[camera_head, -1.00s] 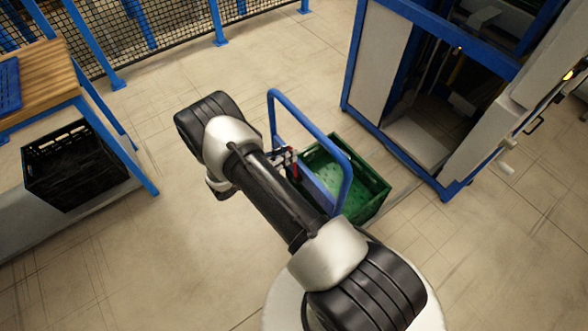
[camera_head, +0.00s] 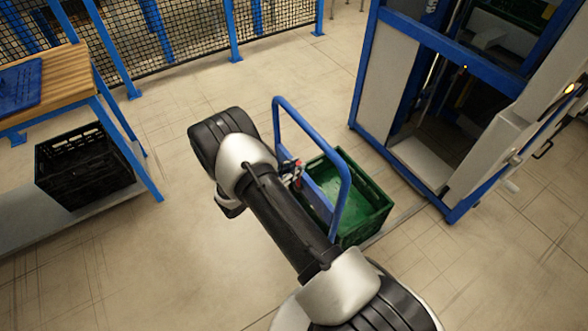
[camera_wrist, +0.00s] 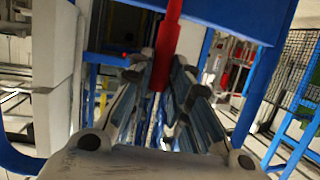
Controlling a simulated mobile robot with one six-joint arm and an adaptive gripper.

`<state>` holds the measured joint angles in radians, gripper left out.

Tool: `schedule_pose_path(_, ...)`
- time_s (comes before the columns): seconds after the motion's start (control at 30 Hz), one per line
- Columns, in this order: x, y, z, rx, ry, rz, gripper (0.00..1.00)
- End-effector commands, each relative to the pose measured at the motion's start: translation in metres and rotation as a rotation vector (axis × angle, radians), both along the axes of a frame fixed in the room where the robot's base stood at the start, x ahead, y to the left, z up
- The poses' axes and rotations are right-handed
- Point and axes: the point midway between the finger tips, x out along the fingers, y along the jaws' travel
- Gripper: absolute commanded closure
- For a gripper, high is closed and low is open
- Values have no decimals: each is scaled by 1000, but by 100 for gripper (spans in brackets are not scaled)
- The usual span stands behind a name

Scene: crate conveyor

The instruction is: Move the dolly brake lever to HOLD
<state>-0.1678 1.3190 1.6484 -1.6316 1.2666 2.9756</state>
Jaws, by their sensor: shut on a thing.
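The dolly has a blue push handle (camera_head: 340,170) and carries a green crate (camera_head: 375,215). Its red brake lever shows in the wrist view (camera_wrist: 171,35), reaching down between my fingers. In the head view, a small red part (camera_head: 297,180) shows beside the handle panel, partly hidden by my gripper (camera_head: 288,170). In the wrist view, my gripper (camera_wrist: 165,85) is shut on the red lever, with a finger on each side of it. The lever's lower end is hidden between the fingers. No HOLD mark can be read in either view.
A blue-framed machine (camera_head: 360,85) with an open bay stands behind and right of the dolly. A wooden-topped bench (camera_head: 65,70) stands at left, with a black crate (camera_head: 85,165) below it. A mesh fence (camera_head: 190,30) runs along the back. Floor between bench and dolly is clear.

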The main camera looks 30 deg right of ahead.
Motion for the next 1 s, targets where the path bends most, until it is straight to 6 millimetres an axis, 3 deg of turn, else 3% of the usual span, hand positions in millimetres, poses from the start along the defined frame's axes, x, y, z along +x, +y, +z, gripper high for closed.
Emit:
schedule_pose_path(0.07, -1, -2, 0, 0, -2, -7, 100)
schedule_pose_path(0.1, -2, -2, 0, 0, -2, -8, 82)
schedule_pose_path(0.4, -1, -1, 0, 0, 0, -5, 62)
schedule_pose_path(0.77, -1, 3, 1, 1, 0, -2, 62)
schedule_pose_path(1.0, -11, 40, 12, 2, 0, 2, 62)
